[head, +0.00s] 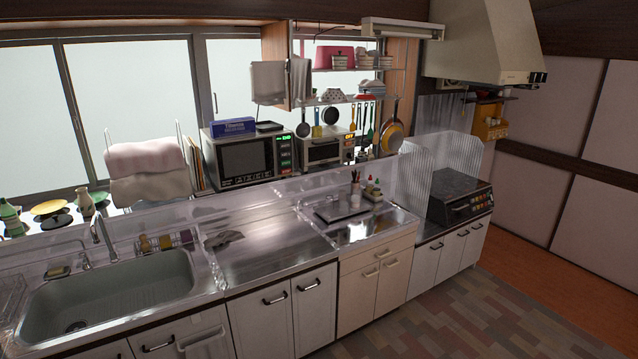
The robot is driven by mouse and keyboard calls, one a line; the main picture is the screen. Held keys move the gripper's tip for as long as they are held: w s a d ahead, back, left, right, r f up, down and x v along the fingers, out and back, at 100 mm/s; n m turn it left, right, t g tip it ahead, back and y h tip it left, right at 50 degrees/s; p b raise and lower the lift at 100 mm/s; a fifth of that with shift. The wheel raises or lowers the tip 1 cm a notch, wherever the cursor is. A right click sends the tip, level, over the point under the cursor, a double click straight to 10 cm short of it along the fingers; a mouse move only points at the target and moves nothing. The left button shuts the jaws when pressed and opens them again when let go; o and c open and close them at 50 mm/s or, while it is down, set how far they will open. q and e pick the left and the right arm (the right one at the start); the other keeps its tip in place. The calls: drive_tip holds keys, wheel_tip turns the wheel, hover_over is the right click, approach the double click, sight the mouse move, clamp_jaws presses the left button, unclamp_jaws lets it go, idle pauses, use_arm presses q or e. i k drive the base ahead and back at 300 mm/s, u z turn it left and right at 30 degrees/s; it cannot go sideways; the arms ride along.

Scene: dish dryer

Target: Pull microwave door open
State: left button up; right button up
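The microwave (240,157) stands on the ledge behind the counter, near the middle of the head view. It has a silver body, a dark door window and a black control strip with green lit digits on its right. Its door looks shut. A blue box (234,127) and a dark flat item (269,126) lie on top of it. Neither of my grippers shows in the head view.
A steel sink (110,290) is at the left.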

sight(249, 160)
drive_tip(key=i, duration=2.5)
drive_tip(key=u, duration=0.8)
